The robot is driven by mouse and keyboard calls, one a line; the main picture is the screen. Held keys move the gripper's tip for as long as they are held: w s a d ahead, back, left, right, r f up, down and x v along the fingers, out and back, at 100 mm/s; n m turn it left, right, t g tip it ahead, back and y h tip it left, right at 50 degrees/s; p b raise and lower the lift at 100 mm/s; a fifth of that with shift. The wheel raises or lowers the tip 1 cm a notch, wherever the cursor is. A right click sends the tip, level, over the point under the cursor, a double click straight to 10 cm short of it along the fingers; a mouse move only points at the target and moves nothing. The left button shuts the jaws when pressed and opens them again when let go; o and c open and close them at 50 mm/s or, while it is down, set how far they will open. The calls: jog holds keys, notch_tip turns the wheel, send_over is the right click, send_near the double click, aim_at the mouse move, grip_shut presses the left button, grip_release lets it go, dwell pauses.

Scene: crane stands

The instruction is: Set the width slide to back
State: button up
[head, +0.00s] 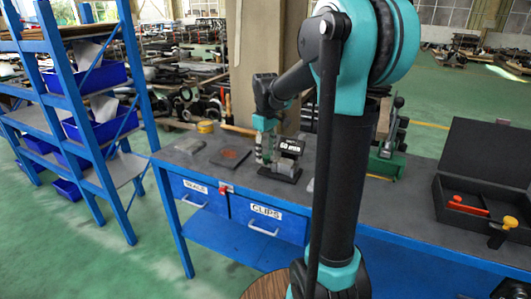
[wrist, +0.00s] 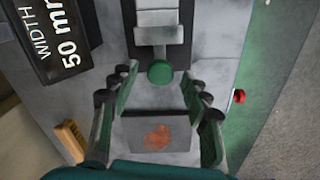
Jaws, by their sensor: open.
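The width slide is a pale grey stepped piece on a dark base with a round green knob (wrist: 160,72) at its near end in the wrist view. Beside it, a black display block (wrist: 62,40) reads WIDTH 50 mm. The display (head: 290,147) also shows in the head view, on a dark base plate (head: 280,174) on the bench. My gripper (wrist: 160,76) is open, its fingertips either side of the green knob. I cannot tell whether they touch it. In the head view my gripper (head: 266,157) points down just left of the display and hides much of the slide.
A flat plate with a reddish patch (wrist: 157,134) lies under my gripper. The bench (head: 412,200) carries a green device (head: 390,160) and an open black box (head: 480,190) to the right. Labelled blue drawers (head: 265,216) sit below; a blue shelf rack (head: 70,90) stands left.

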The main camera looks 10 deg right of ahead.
grip_shut()
dwell(0.3)
jog(key=shift+w+a, duration=0.4)
jog(key=shift+a, duration=0.15)
grip_release()
notch_tip(320, 180, up, 12)
dwell(0.5)
